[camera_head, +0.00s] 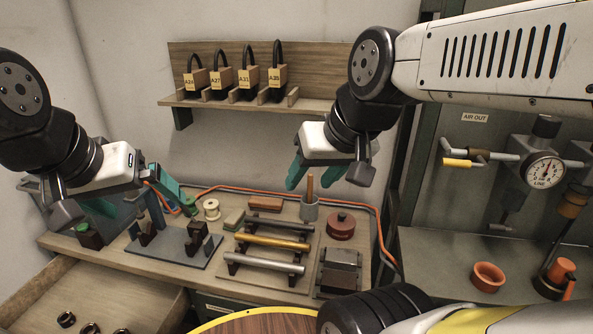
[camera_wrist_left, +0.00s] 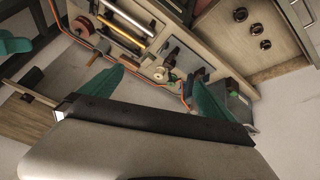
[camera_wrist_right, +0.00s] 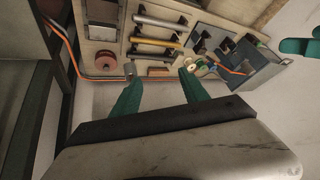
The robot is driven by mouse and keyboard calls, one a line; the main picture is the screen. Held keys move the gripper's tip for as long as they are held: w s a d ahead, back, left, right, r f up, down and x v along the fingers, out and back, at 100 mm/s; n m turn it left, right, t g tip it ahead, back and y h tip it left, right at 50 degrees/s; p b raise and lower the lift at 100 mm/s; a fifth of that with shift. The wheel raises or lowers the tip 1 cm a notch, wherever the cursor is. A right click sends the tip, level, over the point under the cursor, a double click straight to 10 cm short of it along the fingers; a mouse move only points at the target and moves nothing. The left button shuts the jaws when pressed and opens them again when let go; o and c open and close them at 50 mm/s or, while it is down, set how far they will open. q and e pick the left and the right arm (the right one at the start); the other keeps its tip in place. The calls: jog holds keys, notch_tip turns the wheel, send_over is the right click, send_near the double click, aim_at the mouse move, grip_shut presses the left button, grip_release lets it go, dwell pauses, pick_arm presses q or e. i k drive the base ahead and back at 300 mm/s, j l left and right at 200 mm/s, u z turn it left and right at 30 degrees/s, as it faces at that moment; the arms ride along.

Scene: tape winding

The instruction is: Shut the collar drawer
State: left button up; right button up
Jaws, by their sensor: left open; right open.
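The collar drawer (camera_head: 130,294) stands pulled open at the lower left of the head view, below the bench top. Several dark ring-shaped collars (camera_head: 67,319) lie in it. The open drawer also shows at the top right of the left wrist view (camera_wrist_left: 232,52). My left gripper (camera_head: 165,200) is open and empty above the left part of the bench, higher than the drawer and apart from it. My right gripper (camera_head: 312,174) is open and empty above the back of the bench, far from the drawer. The drawer's front face is not visible in the head view.
The bench holds a dark fixture plate (camera_head: 178,256), a rack of rods (camera_head: 270,242), a spool (camera_head: 211,209), a grey cup (camera_head: 309,209) and a red round tin (camera_head: 341,226). An orange hose (camera_head: 245,189) runs along the back. A round yellow-rimmed wooden top (camera_head: 258,321) is in front.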

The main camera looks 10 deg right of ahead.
aim_at(112, 298)
jog(key=u, duration=0.4)
jog(key=k+j+u, duration=0.1)
jog(key=u, duration=0.3)
jog(key=j+u, duration=0.1)
jog(key=u, duration=0.3)
jog(key=j+u, duration=0.1)
jog(key=u, duration=0.35)
jog(key=k+j+z, duration=0.1)
jog(key=k+j, duration=0.2)
